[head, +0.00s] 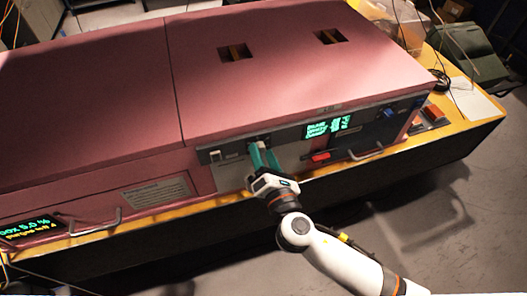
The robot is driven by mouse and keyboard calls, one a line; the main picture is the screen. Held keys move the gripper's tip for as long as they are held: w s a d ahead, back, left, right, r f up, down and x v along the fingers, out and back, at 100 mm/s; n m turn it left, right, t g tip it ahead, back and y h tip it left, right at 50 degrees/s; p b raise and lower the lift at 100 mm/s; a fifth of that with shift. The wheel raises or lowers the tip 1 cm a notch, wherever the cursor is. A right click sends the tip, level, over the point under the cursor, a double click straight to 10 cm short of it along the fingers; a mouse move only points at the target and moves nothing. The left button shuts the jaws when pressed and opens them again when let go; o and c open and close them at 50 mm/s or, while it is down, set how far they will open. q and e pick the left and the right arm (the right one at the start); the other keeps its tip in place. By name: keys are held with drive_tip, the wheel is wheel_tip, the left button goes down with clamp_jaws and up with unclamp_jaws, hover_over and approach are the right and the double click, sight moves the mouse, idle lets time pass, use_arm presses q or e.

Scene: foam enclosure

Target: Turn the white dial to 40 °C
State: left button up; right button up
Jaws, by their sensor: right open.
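My right gripper (264,157) has teal fingers and reaches up to the grey control panel (290,134) on the front of the pink foam enclosure (300,88). Its fingers are open, with a gap between them, at the panel's left-middle part. I cannot make out the white dial; the fingers cover part of the panel there. A small dark display with green text (328,126) sits right of the gripper, its text too small to read surely. My left gripper is not in view.
A red switch (320,157) sits low on the panel, right of the gripper. Metal handles stick out at right (367,153) and lower left (97,224). A second display (28,227) is at lower left. The yellow table edge (470,108) runs below; grey floor lies in front.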

drive_tip(key=shift+w, duration=0.1)
drive_tip(key=c, duration=1)
drive_tip(key=shift+f+m, duration=0.1)
drive_tip(key=shift+m, duration=0.2)
drive_tip(key=shift+m+b, duration=0.9)
drive_tip(key=m+b, duration=0.1)
drive_tip(key=m, duration=0.2)
drive_tip(key=shift+m+b, duration=0.3)
drive_tip(key=shift+b, duration=0.05)
drive_tip(key=m+b, duration=0.1)
drive_tip(key=m, duration=0.9)
drive_tip(key=shift+b, duration=0.4)
drive_tip(key=shift+m, duration=0.4)
